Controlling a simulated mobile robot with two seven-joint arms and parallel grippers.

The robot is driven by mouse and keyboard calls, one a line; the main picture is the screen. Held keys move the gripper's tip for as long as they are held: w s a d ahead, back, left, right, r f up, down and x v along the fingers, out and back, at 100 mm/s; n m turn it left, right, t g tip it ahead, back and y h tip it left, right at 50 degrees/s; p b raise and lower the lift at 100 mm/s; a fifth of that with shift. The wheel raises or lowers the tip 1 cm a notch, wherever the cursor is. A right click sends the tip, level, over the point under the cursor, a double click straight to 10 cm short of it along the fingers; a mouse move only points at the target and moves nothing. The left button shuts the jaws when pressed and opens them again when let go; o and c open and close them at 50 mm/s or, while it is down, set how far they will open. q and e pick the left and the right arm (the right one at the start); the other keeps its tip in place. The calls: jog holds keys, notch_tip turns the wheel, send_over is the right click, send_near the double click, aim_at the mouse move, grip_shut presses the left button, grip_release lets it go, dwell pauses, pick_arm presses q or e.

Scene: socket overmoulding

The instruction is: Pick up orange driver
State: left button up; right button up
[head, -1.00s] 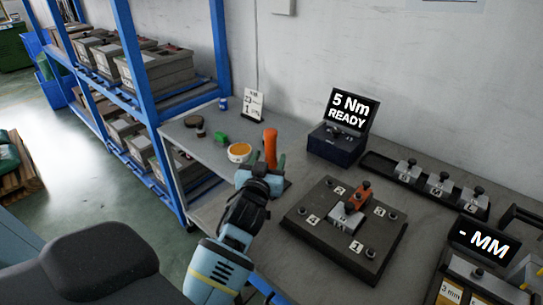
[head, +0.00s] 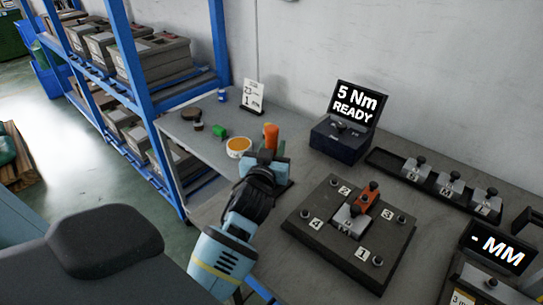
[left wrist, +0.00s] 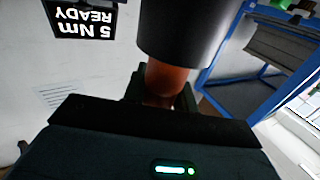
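The orange driver (head: 270,136) stands upright on the left part of the bench, its lower part hidden behind my left gripper. My left gripper (head: 265,158) is right at it. In the left wrist view, the driver's orange part (left wrist: 166,82) sits between the two dark fingers, under a wide dark cylinder (left wrist: 185,30). The fingers flank it closely; whether they press on it I cannot tell. My right gripper is not in view.
A tub with orange contents (head: 238,148) and a green part (head: 218,131) are left of the gripper. A dark fixture plate (head: 310,238) with numbered posts is to the right. The "5 Nm READY" unit (head: 340,140) stands behind. Blue shelving (head: 133,70) is at left.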

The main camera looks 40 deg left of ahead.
pick_arm(q)
grip_shut()
